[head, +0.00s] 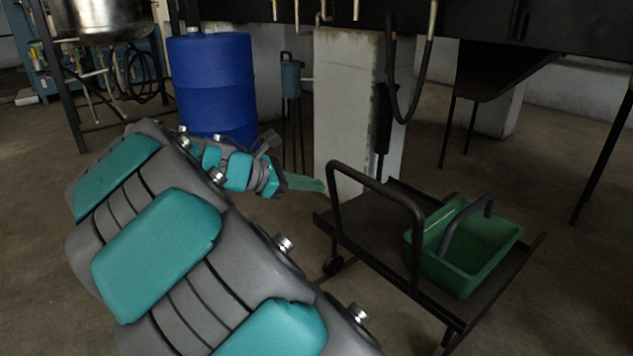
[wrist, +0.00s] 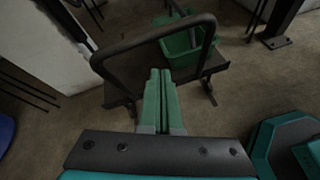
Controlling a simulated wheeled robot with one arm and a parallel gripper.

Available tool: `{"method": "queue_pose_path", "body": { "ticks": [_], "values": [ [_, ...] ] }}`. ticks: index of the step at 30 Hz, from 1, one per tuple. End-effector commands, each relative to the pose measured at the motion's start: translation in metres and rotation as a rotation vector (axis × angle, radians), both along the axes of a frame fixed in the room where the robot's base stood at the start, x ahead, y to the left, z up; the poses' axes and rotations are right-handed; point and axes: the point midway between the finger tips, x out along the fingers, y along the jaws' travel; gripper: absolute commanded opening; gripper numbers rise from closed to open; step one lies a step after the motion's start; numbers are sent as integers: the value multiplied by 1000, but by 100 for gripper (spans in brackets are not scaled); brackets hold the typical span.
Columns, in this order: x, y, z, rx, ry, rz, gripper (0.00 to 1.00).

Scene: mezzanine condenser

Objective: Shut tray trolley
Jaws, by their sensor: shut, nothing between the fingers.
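The tray trolley is a dark flat cart (head: 375,235) with a tall looped push handle (head: 372,178), right of centre in the head view. A green tray (head: 465,280) with a dark carrying handle sits on its deck. My gripper (head: 320,186) is shut and empty, its green fingers pointing at the left side of the push handle. In the wrist view my gripper (wrist: 160,76) points at the trolley deck (wrist: 130,75), with the push handle (wrist: 150,36) arching beyond the tips and the green tray (wrist: 186,44) behind. I cannot tell whether the fingertips touch the handle.
A pale concrete pillar (head: 345,110) stands just behind the trolley. A blue drum (head: 212,85) and a steel vessel (head: 100,18) on a stand are at the left. A dark hose (head: 411,108) hangs above the trolley. Floor at the right front (head: 575,300) is clear.

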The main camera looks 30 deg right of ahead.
Motion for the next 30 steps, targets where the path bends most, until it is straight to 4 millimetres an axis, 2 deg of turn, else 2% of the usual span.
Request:
{"method": "queue_pose_path", "body": {
  "ticks": [1,3,6,9,13,17,30],
  "values": [
    [23,2,-12,-52,64,54,0],
    [50,7,-12,-117,137,123,0],
    [79,16,-15,-185,228,194,0],
    [98,23,-15,-230,279,238,0],
    [107,23,-16,-252,310,259,0],
    [108,11,-18,-253,313,259,0],
    [113,-72,-36,-251,311,256,0]
  ]
}}
